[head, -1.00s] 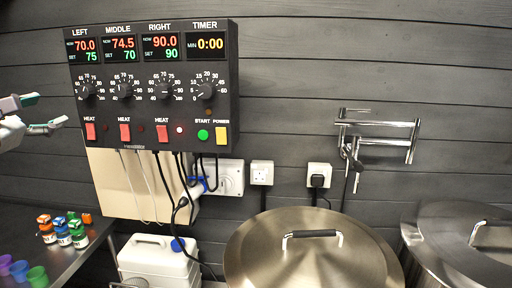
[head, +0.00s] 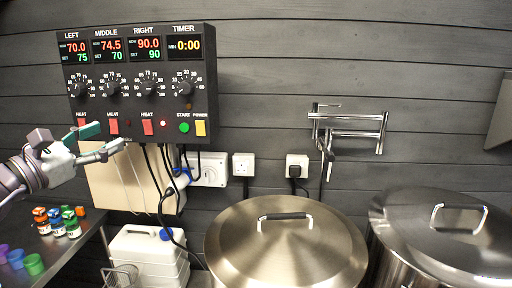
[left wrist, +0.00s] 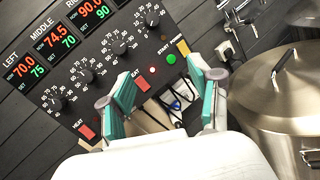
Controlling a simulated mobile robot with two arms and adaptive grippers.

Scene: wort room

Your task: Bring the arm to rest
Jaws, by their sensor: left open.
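My left gripper (head: 108,141) is open and empty in the head view, with teal pads on its fingers. It is in front of the lower left of the control panel (head: 137,80), near the red heat switches. In the left wrist view its two fingers (left wrist: 165,100) stand apart with the panel (left wrist: 95,65) behind them. I cannot tell whether a finger touches the panel. The panel reads 70.0, 74.5 and 90.0, set to 75, 70 and 90, and the timer reads 0:00. A red light glows beside the right heat switch (head: 147,127). My right gripper is not in view.
Two lidded steel kettles (head: 285,250) (head: 445,235) stand right of the panel. A white canister (head: 150,255) stands below it, with hanging cables. Small capped bottles (head: 58,226) and coloured cups (head: 33,264) stand on the left bench. A steel pipe fitting (head: 348,128) is on the wall.

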